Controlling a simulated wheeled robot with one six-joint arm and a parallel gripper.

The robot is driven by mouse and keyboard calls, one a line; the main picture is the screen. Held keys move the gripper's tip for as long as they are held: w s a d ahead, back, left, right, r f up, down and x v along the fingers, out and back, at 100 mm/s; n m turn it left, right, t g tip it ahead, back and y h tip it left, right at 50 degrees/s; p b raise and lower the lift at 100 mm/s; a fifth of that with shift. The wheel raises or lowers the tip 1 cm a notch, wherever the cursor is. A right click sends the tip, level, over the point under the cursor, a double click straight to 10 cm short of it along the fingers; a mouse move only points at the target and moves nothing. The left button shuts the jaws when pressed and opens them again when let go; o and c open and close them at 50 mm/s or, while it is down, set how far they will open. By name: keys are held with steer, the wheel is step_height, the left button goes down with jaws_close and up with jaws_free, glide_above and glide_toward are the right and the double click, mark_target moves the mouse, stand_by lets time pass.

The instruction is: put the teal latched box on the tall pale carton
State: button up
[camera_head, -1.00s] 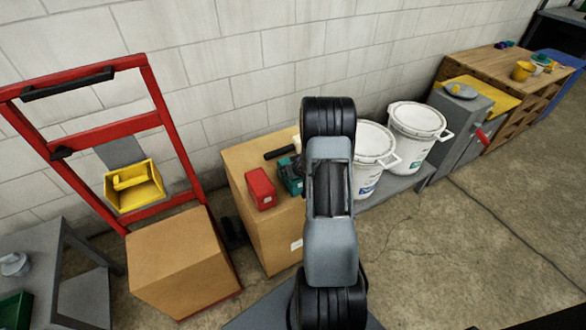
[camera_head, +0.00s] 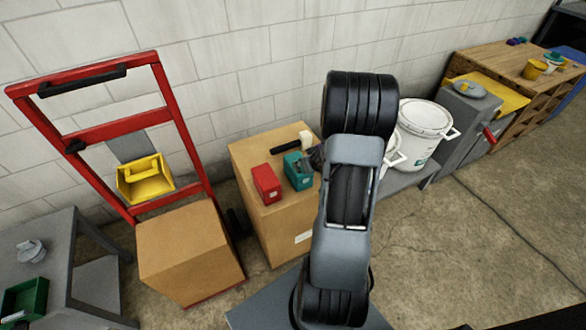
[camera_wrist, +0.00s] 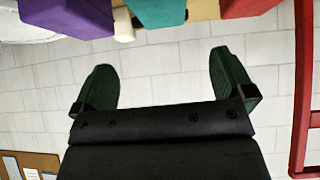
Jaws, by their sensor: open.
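The teal latched box (camera_head: 298,171) stands upright on top of the tall pale carton (camera_head: 281,235), right of a red box. In the wrist view the teal box (camera_wrist: 157,12) shows at the top edge, cut off by the frame. My gripper (camera_wrist: 163,68) is open, its two green fingers apart with only wall visible between them. It is clear of the teal box in that view. In the head view my arm hides most of the gripper, which is close to the right side of the box.
The red box (camera_head: 266,184) and a mallet (camera_head: 290,146) share the carton top. A purple object (camera_wrist: 66,16) shows in the wrist view. A red hand truck (camera_head: 170,100) with another carton (camera_head: 185,240) stands left. White buckets (camera_head: 424,120) are right.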

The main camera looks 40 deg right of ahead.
steer(key=s+a+r+g+h, duration=0.2)
steer(key=a+r, duration=0.8)
steer(key=r, duration=0.2)
steer(key=s+a+r+n+g+y, duration=0.1)
steer(key=s+a+r+g+y, duration=0.2)
steer(key=s+a, duration=0.8)
steer(key=a+r, duration=0.2)
steer(key=a, duration=0.2)
steer(key=shift+s+r+n+y, duration=0.15)
steer(key=shift+s+n+y, duration=0.15)
steer(key=shift+y, duration=0.1)
steer(key=shift+w, duration=0.1)
step_height(320, 180, up, 6)
steer(key=p, duration=0.5)
